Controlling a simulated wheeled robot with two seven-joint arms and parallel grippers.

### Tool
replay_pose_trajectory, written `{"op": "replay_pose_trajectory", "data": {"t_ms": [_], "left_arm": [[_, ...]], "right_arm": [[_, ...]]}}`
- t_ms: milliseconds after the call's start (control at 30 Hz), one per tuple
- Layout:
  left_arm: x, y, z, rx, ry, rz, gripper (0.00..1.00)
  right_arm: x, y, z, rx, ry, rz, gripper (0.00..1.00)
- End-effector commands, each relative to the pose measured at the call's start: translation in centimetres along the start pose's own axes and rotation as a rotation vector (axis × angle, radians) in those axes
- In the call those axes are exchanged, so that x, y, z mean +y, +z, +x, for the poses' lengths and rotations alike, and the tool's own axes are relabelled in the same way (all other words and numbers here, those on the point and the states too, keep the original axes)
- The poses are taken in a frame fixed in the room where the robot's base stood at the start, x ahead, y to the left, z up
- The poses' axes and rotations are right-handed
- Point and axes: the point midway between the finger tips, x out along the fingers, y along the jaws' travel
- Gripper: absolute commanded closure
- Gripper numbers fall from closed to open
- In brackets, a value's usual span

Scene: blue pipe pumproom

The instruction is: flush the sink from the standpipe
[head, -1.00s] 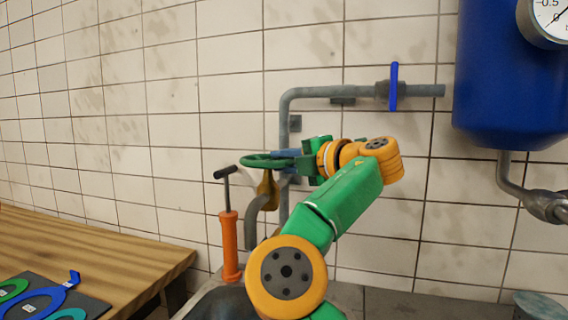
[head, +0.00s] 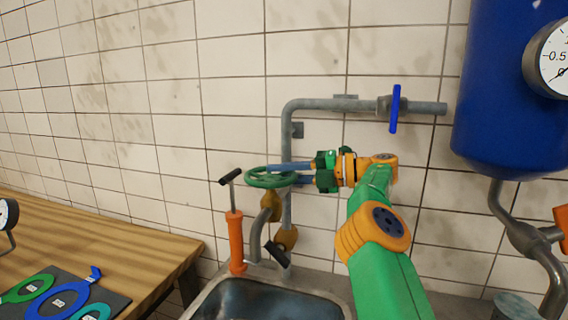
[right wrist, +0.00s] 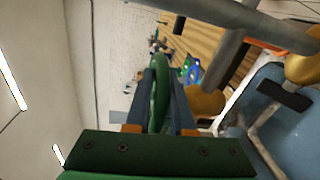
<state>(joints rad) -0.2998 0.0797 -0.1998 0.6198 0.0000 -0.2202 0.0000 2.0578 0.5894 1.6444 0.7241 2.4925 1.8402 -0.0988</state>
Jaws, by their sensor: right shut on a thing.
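The standpipe's green handwheel (head: 256,181) sits on a brass valve body (head: 268,199) above a grey downturned spout (head: 256,228). My right gripper (head: 280,174) is shut on the wheel's right rim. In the right wrist view the green rim (right wrist: 160,95) lies between the two dark fingers. The steel sink (head: 333,287) is below the spout, with a dark bluish basin. I see no stream at the spout's end. A lower brass valve with a black lever (head: 277,254) is just behind the spout. My left gripper is not in view.
An orange hand pump (head: 236,243) stands close left of the spout. A wooden bench (head: 100,235) with coloured rings on a dark mat is at left.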

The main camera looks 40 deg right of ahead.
Motion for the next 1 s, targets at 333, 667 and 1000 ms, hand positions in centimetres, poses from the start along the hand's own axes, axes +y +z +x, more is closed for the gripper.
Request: {"op": "replay_pose_trajectory", "data": {"t_ms": [333, 667, 1000], "left_arm": [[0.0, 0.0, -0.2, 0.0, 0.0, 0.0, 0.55], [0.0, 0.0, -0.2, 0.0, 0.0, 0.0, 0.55], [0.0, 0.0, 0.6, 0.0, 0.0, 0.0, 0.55]], "right_arm": [[-0.1, 0.0, 0.1, 0.01, -0.001, -0.001, 1.0], [-0.1, 0.0, 0.1, 0.009, -0.001, -0.001, 0.53], [-0.3, 0.1, -2.6, 0.005, 0.002, 0.0, 0.53]]}}
